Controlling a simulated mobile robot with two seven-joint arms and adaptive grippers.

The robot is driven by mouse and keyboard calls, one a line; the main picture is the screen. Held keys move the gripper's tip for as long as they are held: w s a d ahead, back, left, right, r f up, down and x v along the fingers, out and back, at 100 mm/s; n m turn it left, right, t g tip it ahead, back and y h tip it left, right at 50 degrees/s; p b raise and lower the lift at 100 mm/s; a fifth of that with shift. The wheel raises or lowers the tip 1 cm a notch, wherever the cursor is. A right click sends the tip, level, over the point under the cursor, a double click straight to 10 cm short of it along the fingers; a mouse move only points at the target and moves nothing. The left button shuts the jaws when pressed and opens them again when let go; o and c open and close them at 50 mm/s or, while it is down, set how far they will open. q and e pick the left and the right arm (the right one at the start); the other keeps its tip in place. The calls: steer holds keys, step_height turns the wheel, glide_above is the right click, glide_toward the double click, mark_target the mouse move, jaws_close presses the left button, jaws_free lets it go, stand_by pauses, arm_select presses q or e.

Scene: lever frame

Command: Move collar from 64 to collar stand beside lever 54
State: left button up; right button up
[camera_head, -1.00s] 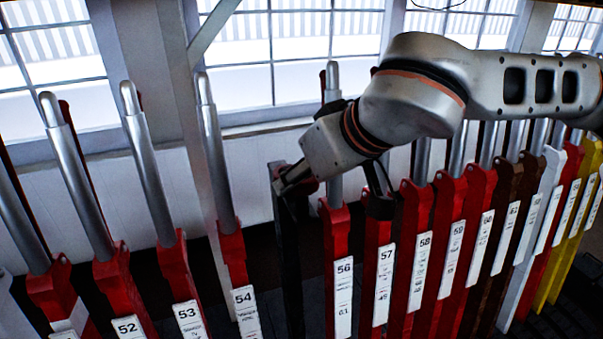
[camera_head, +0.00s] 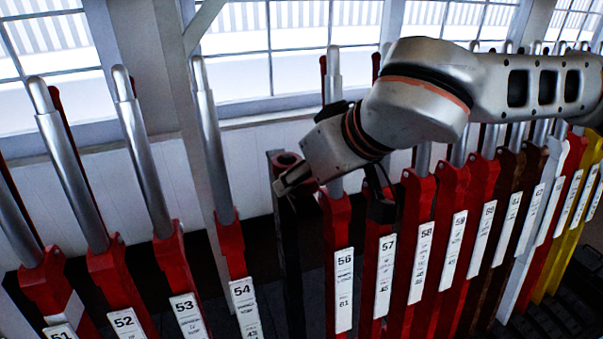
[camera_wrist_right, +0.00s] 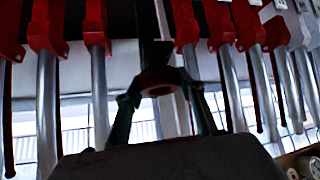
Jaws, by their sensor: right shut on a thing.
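The collar (camera_head: 286,160) is a dark red ring at the top of the black stand (camera_head: 290,255), just right of lever 54 (camera_head: 227,235). My right gripper (camera_head: 290,186) reaches it from the right and is shut on it. In the right wrist view the collar (camera_wrist_right: 160,80) sits between the two fingers (camera_wrist_right: 160,102), with the dark stand (camera_wrist_right: 152,28) beyond it. I cannot tell whether the collar rests on the stand or is a little above it. My left gripper is out of view. I cannot make out a label 64.
Levers 53 (camera_head: 176,265) and 52 (camera_head: 112,270) stand to the left. Lever 56 (camera_head: 337,245) is close on the right, under my right wrist, with lever 57 (camera_head: 380,250) beyond. A pale upright beam and windows are behind the levers.

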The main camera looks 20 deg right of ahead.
arm_select(q)
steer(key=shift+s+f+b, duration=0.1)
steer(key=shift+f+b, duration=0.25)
steer(key=shift+b, duration=0.05)
arm_select(e)
steer(key=shift+f, duration=0.7)
steer(key=o, duration=1.3)
steer(key=shift+p+v, duration=0.5)
steer(key=shift+v, duration=0.4)
steer(key=shift+p+v, duration=0.4)
steer(key=shift+v, duration=0.5)
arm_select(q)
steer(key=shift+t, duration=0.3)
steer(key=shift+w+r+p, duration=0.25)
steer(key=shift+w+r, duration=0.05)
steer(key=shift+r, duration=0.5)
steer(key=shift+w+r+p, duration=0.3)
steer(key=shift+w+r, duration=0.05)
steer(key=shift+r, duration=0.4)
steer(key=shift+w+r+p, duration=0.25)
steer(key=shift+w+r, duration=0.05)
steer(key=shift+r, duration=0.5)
arm_select(e)
steer(key=shift+v, duration=2.75)
